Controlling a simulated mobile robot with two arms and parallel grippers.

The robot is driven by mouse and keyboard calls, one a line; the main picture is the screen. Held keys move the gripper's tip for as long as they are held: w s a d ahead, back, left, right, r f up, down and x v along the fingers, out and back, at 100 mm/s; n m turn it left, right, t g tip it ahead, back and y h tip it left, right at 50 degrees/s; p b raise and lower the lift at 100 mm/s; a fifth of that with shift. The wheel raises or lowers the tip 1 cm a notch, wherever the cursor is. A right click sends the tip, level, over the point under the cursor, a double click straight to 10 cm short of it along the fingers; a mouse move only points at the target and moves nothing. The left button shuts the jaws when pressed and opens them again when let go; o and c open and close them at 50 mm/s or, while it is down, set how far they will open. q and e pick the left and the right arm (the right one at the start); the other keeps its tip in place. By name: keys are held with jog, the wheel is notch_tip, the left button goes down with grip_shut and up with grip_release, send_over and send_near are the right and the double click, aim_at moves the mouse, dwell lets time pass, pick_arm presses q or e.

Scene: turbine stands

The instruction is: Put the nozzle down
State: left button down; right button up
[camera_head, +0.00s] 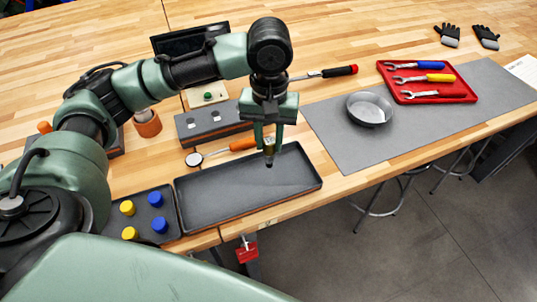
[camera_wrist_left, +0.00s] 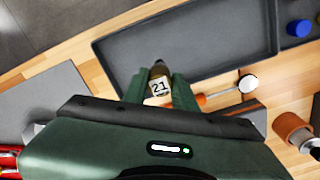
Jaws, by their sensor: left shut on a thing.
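My left gripper (camera_head: 267,138) comes down from above with its fingers shut on the nozzle (camera_head: 269,154), a small piece with a brass-coloured body and a dark tip pointing down. In the left wrist view the nozzle (camera_wrist_left: 158,84) sits between the two green fingers (camera_wrist_left: 158,92) and bears a white label reading 21. In the head view it is over the right part of the dark grey tray (camera_head: 215,197). I cannot tell whether its tip touches the tray floor. The tray, empty otherwise, also shows in the left wrist view (camera_wrist_left: 200,40). My right gripper is not in view.
An inspection mirror with an orange handle (camera_head: 243,144) lies behind the tray. A holder with yellow and blue caps (camera_head: 143,210) stands left of it. A grey mat (camera_head: 350,150) with a round metal bowl (camera_head: 369,109) and a red wrench tray (camera_head: 428,83) are at right.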

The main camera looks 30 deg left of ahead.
aim_at(269, 157)
pick_arm(q)
jog(key=shift+s+f, duration=0.1)
jog(key=shift+f, duration=0.8)
notch_tip(269, 157, down, 4)
jog(key=shift+f, duration=0.2)
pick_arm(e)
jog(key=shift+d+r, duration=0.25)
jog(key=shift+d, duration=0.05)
pick_arm(q)
jog(key=c, duration=1.1)
grip_release()
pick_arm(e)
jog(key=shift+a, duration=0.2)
